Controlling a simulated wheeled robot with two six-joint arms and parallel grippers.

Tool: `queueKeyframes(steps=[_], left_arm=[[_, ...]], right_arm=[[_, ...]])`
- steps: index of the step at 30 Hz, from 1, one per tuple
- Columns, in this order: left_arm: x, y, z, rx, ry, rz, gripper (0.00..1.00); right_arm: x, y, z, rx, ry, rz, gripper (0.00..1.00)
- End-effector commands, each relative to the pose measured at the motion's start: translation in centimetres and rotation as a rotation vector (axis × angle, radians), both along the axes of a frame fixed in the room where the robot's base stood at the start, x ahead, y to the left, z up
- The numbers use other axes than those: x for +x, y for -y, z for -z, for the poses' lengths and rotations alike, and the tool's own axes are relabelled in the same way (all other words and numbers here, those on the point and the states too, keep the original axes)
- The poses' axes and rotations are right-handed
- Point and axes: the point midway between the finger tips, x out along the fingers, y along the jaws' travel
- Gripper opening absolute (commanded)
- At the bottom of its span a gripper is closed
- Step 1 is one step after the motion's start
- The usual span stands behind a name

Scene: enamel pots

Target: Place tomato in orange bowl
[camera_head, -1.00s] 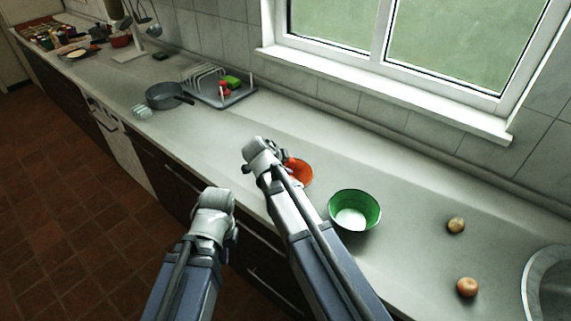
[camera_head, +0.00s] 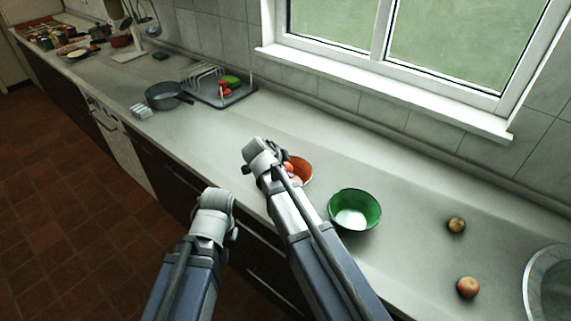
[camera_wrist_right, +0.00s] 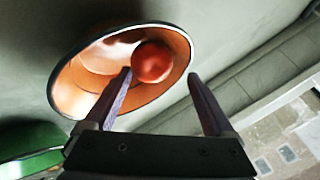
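The orange bowl (camera_head: 303,171) stands on the counter, partly hidden behind my right arm. In the right wrist view the orange bowl (camera_wrist_right: 84,98) shows its inside, and a round red tomato (camera_wrist_right: 153,62) lies in it near the rim. My right gripper (camera_wrist_right: 160,73) is open, its two fingers spread apart over the bowl with a gap between them and nothing gripped. One finger overlaps the bowl in view, and the other is just outside the rim. My left gripper (camera_head: 216,200) hangs before the counter's front edge, and its fingers are hidden.
A green bowl (camera_head: 354,210) stands right of the orange bowl. Two onion-like items (camera_head: 467,288) lie near the sink (camera_head: 549,285). A dish rack (camera_head: 222,90) and a grey pan (camera_head: 168,96) are at the back left. The counter between pan and orange bowl is clear.

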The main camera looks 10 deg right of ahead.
Motion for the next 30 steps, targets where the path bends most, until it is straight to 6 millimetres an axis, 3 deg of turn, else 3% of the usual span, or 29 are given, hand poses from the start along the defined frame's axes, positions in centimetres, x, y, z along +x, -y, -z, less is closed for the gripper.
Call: queueKeyframes(steps=[3, 15, 21, 30], left_arm=[[0.0, 0.0, -1.9, 0.0, 0.0, 0.0, 0.0], [0.0, 0.0, -7.6, 0.0, 0.0, 0.0, 0.0], [0.0, 0.0, -9.2, 0.0, 0.0, 0.0, 0.0], [0.0, 0.0, -9.8, 0.0, 0.0, 0.0, 0.0]], right_arm=[[-0.2, -0.2, -1.9, 0.0, 0.0, -0.002, 0.88], [-4.2, -3.8, -7.7, -0.001, -0.001, -0.003, 0.88], [-5.4, -4.9, -9.2, 0.0, 0.0, -0.002, 0.88], [-6.0, -5.4, -9.8, 0.0, 0.0, 0.0, 0.88]])
